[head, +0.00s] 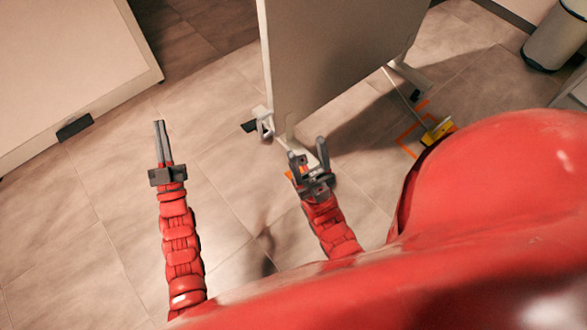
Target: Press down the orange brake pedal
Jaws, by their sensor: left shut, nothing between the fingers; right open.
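A small orange piece, which looks like the brake pedal (290,174), shows low by the foot of the upright grey panel (335,55). My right gripper hides most of it, so I cannot tell its tilt or whether they touch. My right gripper (307,148) is open, its two dark fingers apart and pointing toward the panel's lower edge. My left gripper (159,124) is shut and empty, its fingers together over bare floor, well left of the panel.
A caster (265,122) stands at the panel's near lower corner. A large pale cabinet (70,70) fills the upper left. A yellow item (437,131) lies by an orange floor outline (405,140) at right. A bin (555,38) stands upper right. The left floor is clear.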

